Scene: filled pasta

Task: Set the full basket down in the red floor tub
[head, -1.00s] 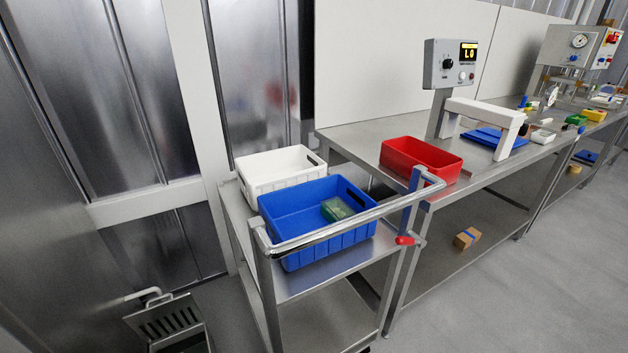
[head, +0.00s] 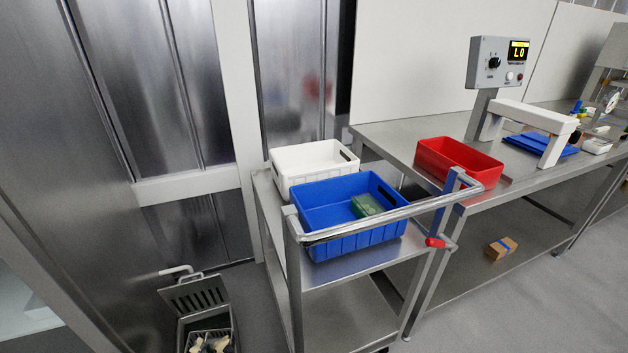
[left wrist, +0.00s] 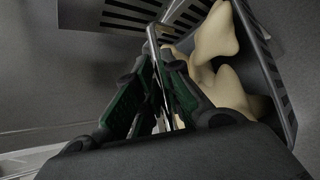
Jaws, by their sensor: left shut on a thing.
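In the left wrist view, the basket's dark slotted wall (left wrist: 273,80) and large pasta pieces (left wrist: 222,90) are close beside my left gripper (left wrist: 160,65). Its green-padded fingers are closed together at the basket; the exact part gripped is partly hidden. My left gripper is outside the head view. My right gripper is in neither view. A red tub (head: 458,164) stands on the steel bench; no red tub shows on the floor.
A steel trolley (head: 345,310) carries a white crate (head: 290,172) and a blue crate (head: 350,240) with a green block inside. The steel bench (head: 400,145) stands right of it, with a cardboard box (head: 502,248) underneath. A metal wall (head: 160,90) is behind the basket. Floor at right (head: 560,310) is clear.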

